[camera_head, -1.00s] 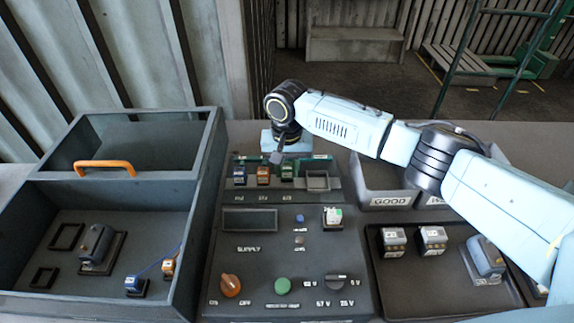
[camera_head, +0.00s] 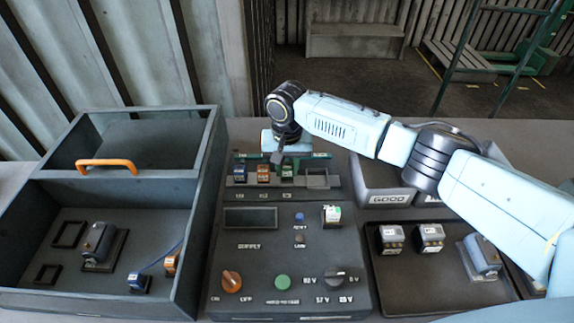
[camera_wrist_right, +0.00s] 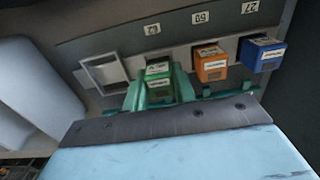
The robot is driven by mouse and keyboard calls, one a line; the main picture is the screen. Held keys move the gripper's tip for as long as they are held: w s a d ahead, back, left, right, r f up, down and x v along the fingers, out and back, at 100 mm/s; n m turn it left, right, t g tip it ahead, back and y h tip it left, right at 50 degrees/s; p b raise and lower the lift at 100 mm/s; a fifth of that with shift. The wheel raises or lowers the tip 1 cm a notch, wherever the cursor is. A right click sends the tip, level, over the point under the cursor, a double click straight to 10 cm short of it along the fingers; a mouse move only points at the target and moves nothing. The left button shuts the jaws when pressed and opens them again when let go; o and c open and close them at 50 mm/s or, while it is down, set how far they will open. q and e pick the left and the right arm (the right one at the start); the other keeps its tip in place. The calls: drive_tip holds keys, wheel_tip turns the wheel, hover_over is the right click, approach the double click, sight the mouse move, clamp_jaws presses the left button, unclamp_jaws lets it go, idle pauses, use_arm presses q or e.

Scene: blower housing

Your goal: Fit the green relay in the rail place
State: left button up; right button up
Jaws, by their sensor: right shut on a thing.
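The green relay (camera_head: 287,171) is at the third place from the left on the rail (camera_head: 240,195), in line with the blue and orange relays. In the right wrist view the green relay (camera_wrist_right: 158,80) is between the green fingers of my right gripper (camera_wrist_right: 160,90). The right gripper (camera_head: 285,156) is shut on it from behind the rail, in the head view. I cannot tell whether the relay is fully seated, as its base is hidden. My left gripper is not in view.
An orange relay (camera_wrist_right: 211,63) and a blue relay (camera_wrist_right: 262,53) stand close beside the gripper. An empty square frame (camera_wrist_right: 104,72) is on its other side. The supply panel (camera_head: 255,265) lies in front of the rail; a GOOD bin (camera_head: 388,198) stands to the right.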

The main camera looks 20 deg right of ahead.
drive_tip(key=shift+f, duration=0.7)
idle(0.4)
drive_tip(key=o, duration=0.9)
drive_tip(key=shift+c, duration=0.2)
drive_tip(key=shift+r, duration=0.1)
wheel_tip(320, 180, up, 13)
drive_tip(key=shift+r+p, duration=0.15)
drive_tip(key=shift+p, duration=0.3)
